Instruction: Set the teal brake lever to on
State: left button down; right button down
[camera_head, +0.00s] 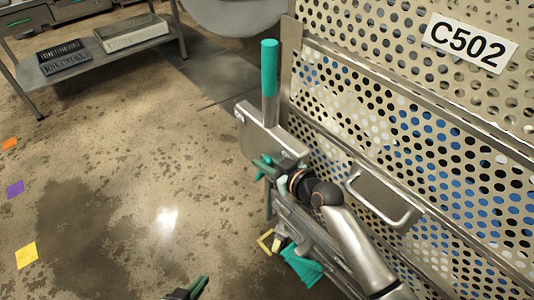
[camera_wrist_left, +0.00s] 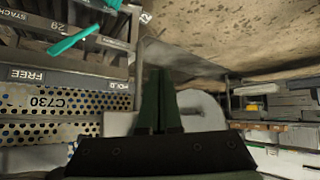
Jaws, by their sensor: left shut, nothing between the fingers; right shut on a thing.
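A tall post with a teal grip (camera_head: 269,68) stands upright from a grey metal bracket (camera_head: 258,138) at the left end of the perforated cart. My right gripper (camera_head: 268,165) is just below that bracket. It is shut on a small teal piece (camera_head: 283,184) that looks like the brake lever; the fingers and wrist hide most of it. A wider teal paddle (camera_head: 302,265) shows lower down. I cannot read any on or off mark there. My left gripper (camera_head: 192,290) is shut and empty at the bottom edge; its fingers show in the left wrist view (camera_wrist_left: 158,98).
The perforated cart wall, labelled C502 (camera_head: 471,42), fills the right, with a metal handle (camera_head: 385,198). A bench (camera_head: 95,60) stands at the back left. Floor at left is clear except coloured patches. The left wrist view shows a C730 rack (camera_wrist_left: 65,98) with a teal bar (camera_wrist_left: 72,41).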

pick_arm(q)
notch_tip(320, 180, up, 2)
jog(key=a+p, duration=0.1)
jog(key=p, duration=0.1)
pick_arm(e)
jog(key=shift+w+a+r+g+h, duration=0.3)
jog(key=shift+w+r+g, duration=0.1)
jog(key=shift+r, duration=0.15)
jog(key=shift+w+a+f+p, duration=0.1)
jog(key=shift+w+f+p, duration=0.05)
jog(key=shift+p, duration=0.7)
jog(key=shift+w+f+g+h, duration=0.1)
jog(key=shift+f+g+h, duration=0.1)
jog(key=shift+g+h, duration=0.1)
pick_arm(q)
notch_tip(320, 180, up, 11)
jog(key=m+t+h, duration=0.5)
jog(key=m+h, duration=0.4)
jog(key=m, duration=1.7)
send_over(262, 176)
jog(key=s, duration=0.4)
jog(key=shift+w, duration=0.15)
